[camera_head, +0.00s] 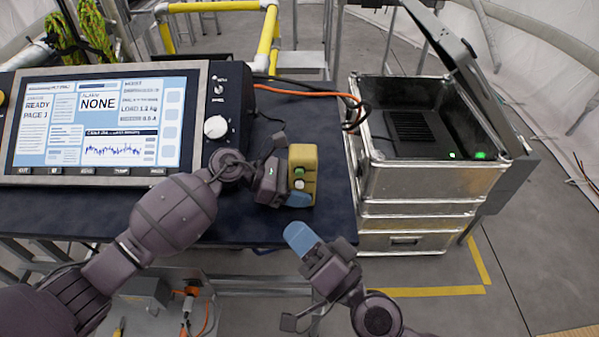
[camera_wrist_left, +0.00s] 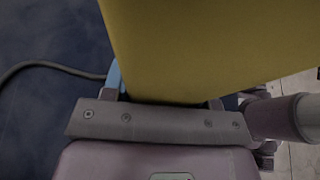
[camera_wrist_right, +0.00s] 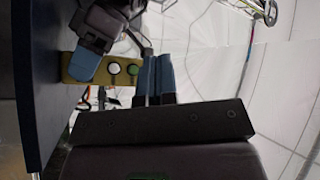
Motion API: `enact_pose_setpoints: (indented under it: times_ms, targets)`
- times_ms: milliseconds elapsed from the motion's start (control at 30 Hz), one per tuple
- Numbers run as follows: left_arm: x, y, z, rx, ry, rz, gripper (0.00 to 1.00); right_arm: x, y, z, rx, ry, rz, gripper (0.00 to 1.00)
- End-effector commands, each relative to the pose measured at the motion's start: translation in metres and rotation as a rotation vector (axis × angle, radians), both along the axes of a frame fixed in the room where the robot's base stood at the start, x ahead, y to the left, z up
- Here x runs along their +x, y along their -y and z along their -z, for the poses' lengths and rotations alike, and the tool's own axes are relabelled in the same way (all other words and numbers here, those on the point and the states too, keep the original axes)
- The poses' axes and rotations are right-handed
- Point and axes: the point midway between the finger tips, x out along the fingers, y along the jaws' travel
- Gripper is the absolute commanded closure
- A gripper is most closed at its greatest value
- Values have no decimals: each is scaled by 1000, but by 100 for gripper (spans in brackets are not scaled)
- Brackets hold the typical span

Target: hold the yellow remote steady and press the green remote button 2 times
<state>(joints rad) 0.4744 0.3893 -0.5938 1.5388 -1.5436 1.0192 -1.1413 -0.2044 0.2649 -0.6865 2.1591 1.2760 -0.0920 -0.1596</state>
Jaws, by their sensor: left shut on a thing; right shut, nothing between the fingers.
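The yellow remote (camera_head: 306,158) is near the right edge of the dark table, with a white button and a green button (camera_head: 299,184) on its side. My left gripper (camera_head: 292,194) is shut on the remote. The remote fills much of the left wrist view (camera_wrist_left: 210,45). My right gripper (camera_head: 299,236) is shut and empty, in front of the table edge and apart from the remote. In the right wrist view its blue fingers (camera_wrist_right: 157,78) are together, just right of the green button (camera_wrist_right: 133,70) in the picture. The white button (camera_wrist_right: 114,68) is also uncovered there.
A large screen console (camera_head: 110,120) with a white knob (camera_head: 215,127) stands on the table (camera_head: 265,222) at left. An open metal case (camera_head: 430,182) stands right of the table, with cables running towards it. Open floor lies in front of the case.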

Motion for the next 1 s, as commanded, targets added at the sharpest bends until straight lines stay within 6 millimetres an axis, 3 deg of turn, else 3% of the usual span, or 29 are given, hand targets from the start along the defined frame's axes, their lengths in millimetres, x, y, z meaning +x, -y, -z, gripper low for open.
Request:
enact_pose_setpoints:
  times_ms: [600,1000]
  targets:
    - [0,0,0,0,0,0,81,67,0,0,-1,2,-1,100]
    - [0,0,0,0,0,0,81,85,0,0,0,1,1,100]
